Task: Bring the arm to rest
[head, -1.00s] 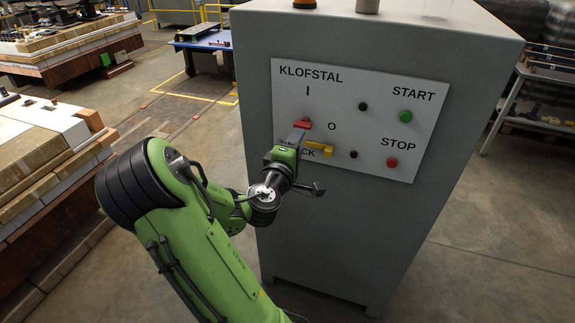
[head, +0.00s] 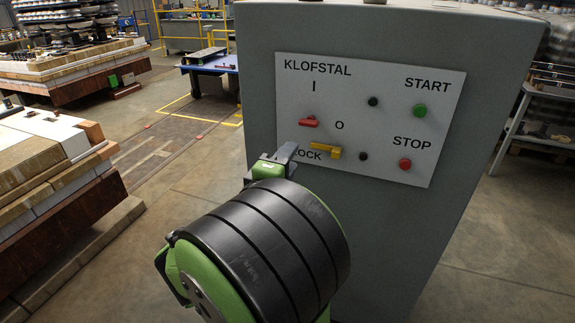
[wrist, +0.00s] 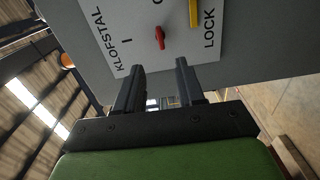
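My green and black arm fills the lower middle of the head view and hides most of my gripper. One dark finger and a green part of the gripper show just left of the panel's lower edge. In the wrist view my gripper (wrist: 160,82) has its two dark fingers apart, with nothing between them. The grey cabinet (head: 395,225) stands in front of me. Its white panel (head: 385,100) has a red switch (head: 308,122) and a yellow LOCK handle (head: 326,151). Both also show in the wrist view, beyond the fingertips.
The panel also holds a green START button (head: 420,110) and a red STOP button (head: 405,164). Stacked boards (head: 45,180) stand at the left. A metal shelf (head: 540,105) stands at the right. Open floor lies left of the cabinet.

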